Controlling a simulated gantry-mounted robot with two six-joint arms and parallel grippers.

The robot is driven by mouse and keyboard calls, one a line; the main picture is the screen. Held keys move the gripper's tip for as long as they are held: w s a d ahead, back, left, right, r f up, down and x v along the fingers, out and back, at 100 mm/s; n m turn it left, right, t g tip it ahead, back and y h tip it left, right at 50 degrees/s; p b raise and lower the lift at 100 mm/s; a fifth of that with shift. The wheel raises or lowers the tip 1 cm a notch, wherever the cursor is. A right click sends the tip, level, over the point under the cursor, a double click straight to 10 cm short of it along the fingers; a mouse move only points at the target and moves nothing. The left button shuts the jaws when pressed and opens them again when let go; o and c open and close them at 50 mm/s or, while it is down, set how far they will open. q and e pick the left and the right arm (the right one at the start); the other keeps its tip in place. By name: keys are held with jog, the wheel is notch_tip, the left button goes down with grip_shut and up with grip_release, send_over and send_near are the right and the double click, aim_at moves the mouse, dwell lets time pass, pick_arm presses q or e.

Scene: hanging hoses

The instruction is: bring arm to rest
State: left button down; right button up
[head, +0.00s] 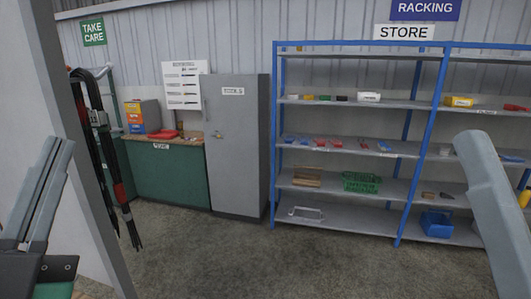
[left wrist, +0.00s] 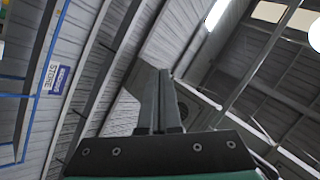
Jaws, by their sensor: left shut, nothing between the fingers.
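My left gripper (head: 58,148) stands at the left edge of the head view, pointing up, with its two grey fingers together. In the left wrist view the fingers (left wrist: 160,78) lie side by side, shut with nothing between them. The gripper is in front of a pale upright panel and touches nothing that I can see. A smooth grey part of my right arm (head: 490,195) rises at the right edge of the head view. I cannot make out two separate fingers on it.
Black hoses (head: 97,155) hang beside the pale panel (head: 85,225), right of my left gripper. Beyond are a green workbench (head: 170,178), a grey cabinet (head: 237,150) and blue-framed shelves (head: 345,103) with bins and small parts. The floor (head: 260,265) between is clear.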

pick_arm(q)
jog(key=s+d+r+n+t+h, duration=0.1)
jog(key=s+d+r+n+h, duration=0.15)
jog(key=s+n+h, duration=0.3)
notch_tip(320, 180, up, 38)
jog(key=p, duration=3.8)
jog(key=shift+s+d, duration=0.2)
jog(key=shift+s, duration=0.15)
jog(key=shift+f, duration=0.15)
